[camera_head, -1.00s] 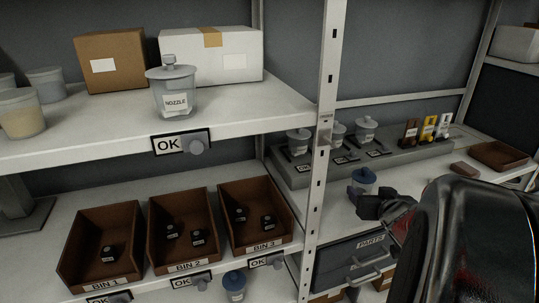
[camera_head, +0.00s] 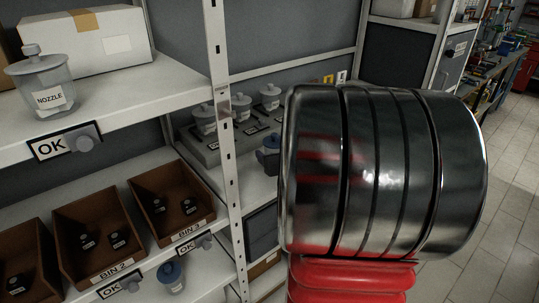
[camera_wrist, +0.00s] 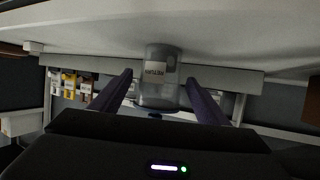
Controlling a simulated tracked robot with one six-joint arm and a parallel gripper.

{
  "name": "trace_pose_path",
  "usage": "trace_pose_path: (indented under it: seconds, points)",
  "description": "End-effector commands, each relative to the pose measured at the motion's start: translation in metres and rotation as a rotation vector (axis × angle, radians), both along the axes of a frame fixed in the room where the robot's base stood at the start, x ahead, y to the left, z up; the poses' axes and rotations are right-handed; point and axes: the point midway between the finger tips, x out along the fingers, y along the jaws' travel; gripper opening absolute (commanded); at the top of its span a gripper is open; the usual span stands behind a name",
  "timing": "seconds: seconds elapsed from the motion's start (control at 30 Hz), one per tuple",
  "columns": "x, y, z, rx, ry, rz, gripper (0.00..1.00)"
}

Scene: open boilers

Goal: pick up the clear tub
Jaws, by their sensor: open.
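In the wrist view, which appears upside down, a clear greyish tub (camera_wrist: 160,88) with a white label stands on the pale shelf surface. My gripper (camera_wrist: 158,78) is open, with one finger on each side of the tub in the picture; I cannot tell whether either finger touches it. A clear lidded tub marked NOZZLE (camera_head: 42,82) stands on the upper left shelf.
A metal shelf post (camera_head: 222,110) rises left of my arm. Brown bins (camera_head: 170,200) with small dark parts sit on the lower shelf. Open tiled floor (camera_head: 500,220) lies right.

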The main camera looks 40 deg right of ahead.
Motion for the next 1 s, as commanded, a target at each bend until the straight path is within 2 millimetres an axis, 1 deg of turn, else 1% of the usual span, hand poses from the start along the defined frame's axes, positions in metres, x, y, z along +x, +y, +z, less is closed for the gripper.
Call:
trace_pose_path:
  seconds: [0.1,0.2,0.77,1.0]
  points:
    - [0.0087,-0.0045,-0.0047,0.002,0.000,0.001,0.69]
    - [0.0125,-0.0063,-0.0064,0.000,0.001,0.001,0.69]
    - [0.0128,-0.0067,-0.0063,-0.001,0.000,0.000,0.69]
    - [0.0129,-0.0066,-0.0063,-0.001,0.000,0.000,0.53]
